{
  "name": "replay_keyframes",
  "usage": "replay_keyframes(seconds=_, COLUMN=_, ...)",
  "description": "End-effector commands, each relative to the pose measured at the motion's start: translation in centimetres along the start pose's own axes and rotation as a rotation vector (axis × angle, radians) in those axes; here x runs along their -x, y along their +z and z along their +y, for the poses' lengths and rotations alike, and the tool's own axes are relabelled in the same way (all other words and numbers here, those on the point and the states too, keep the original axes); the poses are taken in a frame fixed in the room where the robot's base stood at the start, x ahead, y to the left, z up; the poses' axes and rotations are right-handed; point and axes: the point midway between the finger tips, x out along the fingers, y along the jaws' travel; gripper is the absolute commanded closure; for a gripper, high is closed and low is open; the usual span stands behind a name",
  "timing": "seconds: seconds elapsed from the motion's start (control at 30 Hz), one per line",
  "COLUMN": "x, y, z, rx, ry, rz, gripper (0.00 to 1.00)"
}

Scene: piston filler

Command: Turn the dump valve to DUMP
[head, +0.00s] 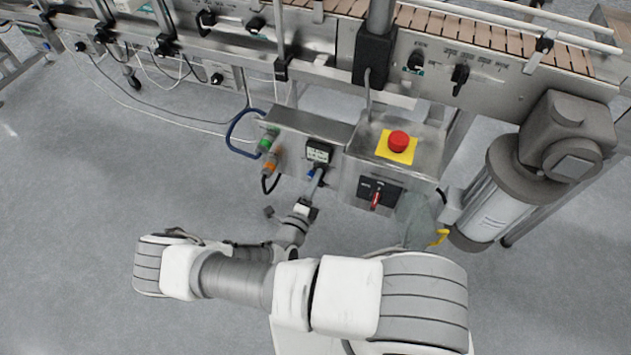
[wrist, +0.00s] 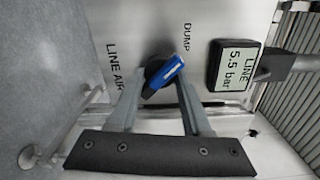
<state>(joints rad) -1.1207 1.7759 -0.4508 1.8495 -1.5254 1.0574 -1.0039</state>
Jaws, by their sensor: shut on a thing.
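The dump valve handle (wrist: 165,74) is a blue lever on a dark hub on a pale panel. In the wrist view it lies diagonally between the printed words LINE AIR (wrist: 115,66) at left and DUMP (wrist: 187,37) at upper right. My gripper (wrist: 162,82) has its two grey fingers on either side of the handle, shut on it. In the head view my gripper (head: 317,186) is at the front of the small steel box, below the gauge. A bit of blue handle (head: 310,174) shows there beside my gripper; the rest is hidden.
A LINE gauge reading 5.5 bar (wrist: 234,65) sits close right of the handle in the wrist view. In the head view, a red emergency button (head: 398,141), a red switch (head: 376,200) and a motor (head: 490,195) stand to the right. Open floor lies left.

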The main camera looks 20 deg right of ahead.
Motion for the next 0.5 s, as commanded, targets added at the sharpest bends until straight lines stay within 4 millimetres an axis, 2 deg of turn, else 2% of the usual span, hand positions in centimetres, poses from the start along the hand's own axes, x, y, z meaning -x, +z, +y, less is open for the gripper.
replay_keyframes(seconds=0.5, x=-0.07, y=-0.12, z=-0.03, rx=0.041, ry=0.0, rz=0.002, gripper=1.0)
